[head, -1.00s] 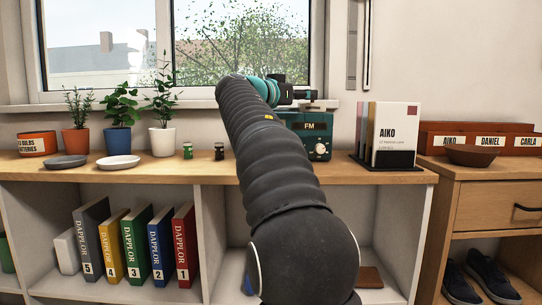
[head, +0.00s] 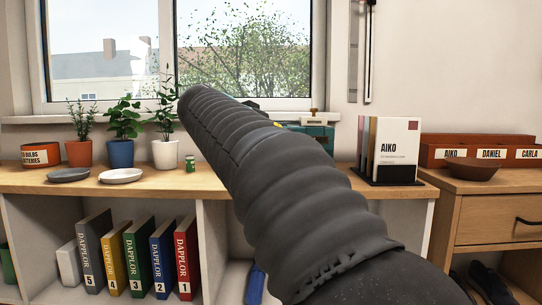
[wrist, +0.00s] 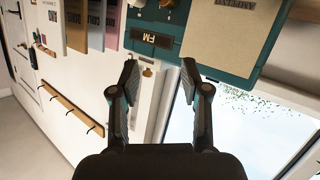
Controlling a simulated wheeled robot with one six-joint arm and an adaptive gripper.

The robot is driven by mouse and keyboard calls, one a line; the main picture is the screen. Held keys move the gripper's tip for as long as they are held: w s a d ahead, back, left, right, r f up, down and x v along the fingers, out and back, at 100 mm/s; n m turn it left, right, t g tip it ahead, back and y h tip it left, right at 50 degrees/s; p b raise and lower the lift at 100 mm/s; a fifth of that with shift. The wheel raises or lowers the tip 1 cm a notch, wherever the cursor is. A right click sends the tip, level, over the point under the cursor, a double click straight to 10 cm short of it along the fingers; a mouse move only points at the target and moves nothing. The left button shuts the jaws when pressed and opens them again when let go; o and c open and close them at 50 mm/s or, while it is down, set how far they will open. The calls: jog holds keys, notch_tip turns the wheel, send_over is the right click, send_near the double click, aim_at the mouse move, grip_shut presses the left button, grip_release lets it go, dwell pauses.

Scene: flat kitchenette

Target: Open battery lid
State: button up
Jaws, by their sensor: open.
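The teal radio (head: 318,132) stands on the counter below the window, mostly hidden behind my arm in the head view. In the wrist view the radio (wrist: 205,62) appears upside down at the top, with its FM display (wrist: 155,40) and beige speaker panel (wrist: 232,30). My gripper (wrist: 160,75) is open and empty, its fingertips near the radio's edge; I cannot tell whether they touch it. A small brass-coloured piece (wrist: 148,72) shows between the fingers. No battery lid can be made out. The gripper is hidden in the head view.
Potted plants (head: 122,150) and an orange bowl (head: 41,155) stand left. A card holder (head: 388,150) stands right of the radio. The window (head: 245,50) is behind.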

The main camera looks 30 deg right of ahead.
jog(key=s+a+f+n+y+p, duration=0.1)
jog(key=s+a+f+n+y, duration=0.2)
jog(key=f, duration=0.2)
jog(key=shift+s+a+f+p, duration=0.2)
jog(key=shift+s+p, duration=0.1)
jog(key=shift+p, duration=0.1)
